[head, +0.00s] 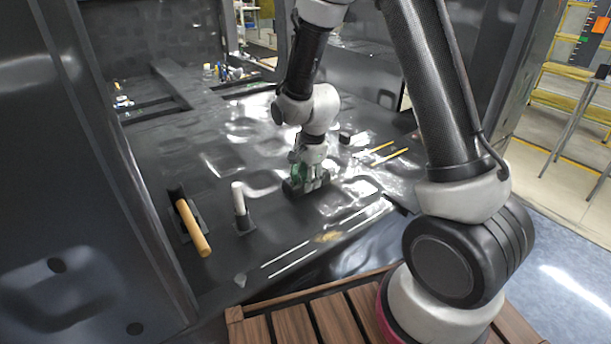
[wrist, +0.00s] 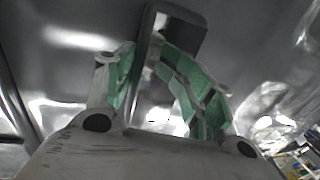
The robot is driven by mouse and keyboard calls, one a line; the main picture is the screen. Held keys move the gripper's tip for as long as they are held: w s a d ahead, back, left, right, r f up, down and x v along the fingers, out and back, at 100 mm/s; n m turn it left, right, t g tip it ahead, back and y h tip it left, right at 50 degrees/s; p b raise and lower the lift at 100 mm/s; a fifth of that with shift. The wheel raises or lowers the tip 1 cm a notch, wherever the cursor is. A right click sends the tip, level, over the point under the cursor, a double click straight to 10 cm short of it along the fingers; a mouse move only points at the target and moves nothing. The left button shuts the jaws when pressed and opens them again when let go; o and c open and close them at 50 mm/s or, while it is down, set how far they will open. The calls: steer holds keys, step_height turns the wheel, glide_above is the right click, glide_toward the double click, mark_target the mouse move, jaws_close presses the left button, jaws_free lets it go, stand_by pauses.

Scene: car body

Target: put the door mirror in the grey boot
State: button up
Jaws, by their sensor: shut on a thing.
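The door mirror (head: 293,187) is a dark, rounded piece low over the grey floor, partly hidden by my gripper (head: 308,172). In the wrist view, the mirror (wrist: 153,66) shows a dark rim and a shiny face between the green-padded fingers. My gripper (wrist: 165,85) is shut on it and points down. I cannot tell whether the mirror touches the floor. The grey boot (head: 270,240) appears as the wide, dented, shiny floor of the car body beneath my gripper.
Yellow sticks (head: 385,154) and a small black block (head: 344,137) lie to the right. Small bottles (head: 208,71) are at the back. A dark side panel (head: 60,180) rises at left.

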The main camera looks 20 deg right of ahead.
steer(key=shift+f, duration=0.1)
steer(key=o, duration=1.6)
steer(key=a+v, duration=0.1)
steer(key=v, duration=1.1)
steer(key=s+d+r+n+t, duration=0.1)
steer(key=s+d+r+n, duration=0.6)
steer(key=s+d+r, duration=0.4)
steer(key=s+d+r+n, duration=0.1)
steer(key=s+n, duration=0.1)
steer(key=s, duration=0.2)
steer(key=s+d+r+n, duration=0.1)
steer(key=s+r+n, duration=0.1)
steer(key=s+n, duration=0.1)
steer(key=s+d+r+n+t, duration=0.1)
steer(key=s+n, duration=0.1)
steer(key=s, duration=0.4)
steer(key=shift+d+r+h, duration=0.15)
steer(key=shift+d+h, duration=0.05)
steer(key=shift+h, duration=0.2)
